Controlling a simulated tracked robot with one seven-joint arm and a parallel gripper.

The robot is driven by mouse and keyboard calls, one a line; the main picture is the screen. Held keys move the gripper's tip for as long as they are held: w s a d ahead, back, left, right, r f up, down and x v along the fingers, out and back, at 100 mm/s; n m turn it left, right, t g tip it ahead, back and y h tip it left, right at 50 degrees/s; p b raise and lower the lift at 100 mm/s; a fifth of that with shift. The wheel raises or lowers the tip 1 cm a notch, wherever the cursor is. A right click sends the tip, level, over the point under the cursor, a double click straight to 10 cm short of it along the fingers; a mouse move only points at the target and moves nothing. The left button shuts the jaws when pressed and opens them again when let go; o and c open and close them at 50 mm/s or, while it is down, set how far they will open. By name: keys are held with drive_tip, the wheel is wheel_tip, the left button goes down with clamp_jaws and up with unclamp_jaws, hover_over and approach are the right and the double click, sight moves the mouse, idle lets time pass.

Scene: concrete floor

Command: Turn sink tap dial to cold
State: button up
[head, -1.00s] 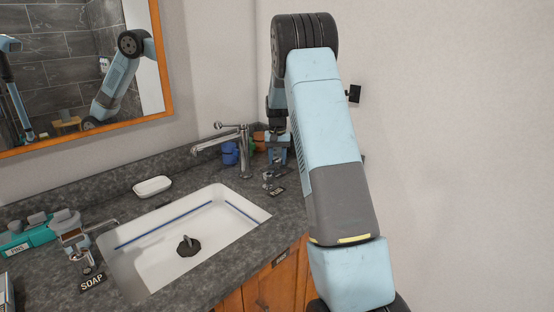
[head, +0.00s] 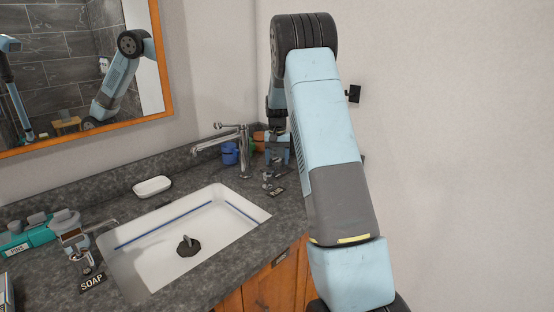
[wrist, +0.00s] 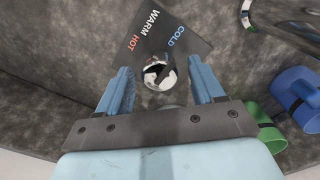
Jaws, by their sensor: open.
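The tap dial (wrist: 160,75) is a round shiny metal knob in the upper middle of the wrist view. It stands on a dark label plate (wrist: 163,32) that reads HOT, WARM and COLD. My gripper (wrist: 162,88) is open, with one blue finger on each side of the dial and gaps between. Whether the fingers reach down to its height I cannot tell. In the head view my gripper (head: 277,158) points down beside the chrome tap (head: 243,150), partly hidden by my arm. The white sink (head: 130,240) lies left of it.
Blue (wrist: 297,92) and green (wrist: 268,135) cups stand close on the right in the wrist view. In the head view a soap dish (head: 152,187), a soap dispenser (head: 80,245) and a teal box (head: 40,232) sit on the dark counter. Walls stand behind and to the right.

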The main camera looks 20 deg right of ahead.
sight(277, 159)
drive_tip(key=shift+r, duration=0.1)
wheel_tip(277, 159, up, 14)
drive_tip(key=shift+f, duration=0.25)
idle(0.6)
drive_tip(key=s+a+r+n+t, duration=0.1)
drive_tip(key=s+a+r, duration=0.3)
drive_tip(key=s, duration=0.3)
drive_tip(key=s+a+r+n+t, duration=0.1)
drive_tip(key=s+a+r, duration=0.2)
drive_tip(key=s+r, duration=0.35)
drive_tip(key=s+a+r+t, duration=0.1)
drive_tip(key=s+a+r, duration=0.25)
drive_tip(key=s, duration=0.55)
drive_tip(key=s+a+f+n+t, duration=0.1)
drive_tip(key=s+a+f, duration=0.1)
drive_tip(key=s, duration=0.5)
drive_tip(key=s+a+f+n, duration=0.1)
drive_tip(key=s+a+f, duration=0.1)
drive_tip(key=s, duration=0.6)
drive_tip(key=s+a+f+t, duration=0.1)
drive_tip(key=s+a+f, duration=0.1)
drive_tip(key=s, duration=0.5)
drive_tip(key=shift+s+a+n+t, duration=0.3)
drive_tip(key=shift+s+a+n, duration=0.05)
drive_tip(key=shift+s+n, duration=0.05)
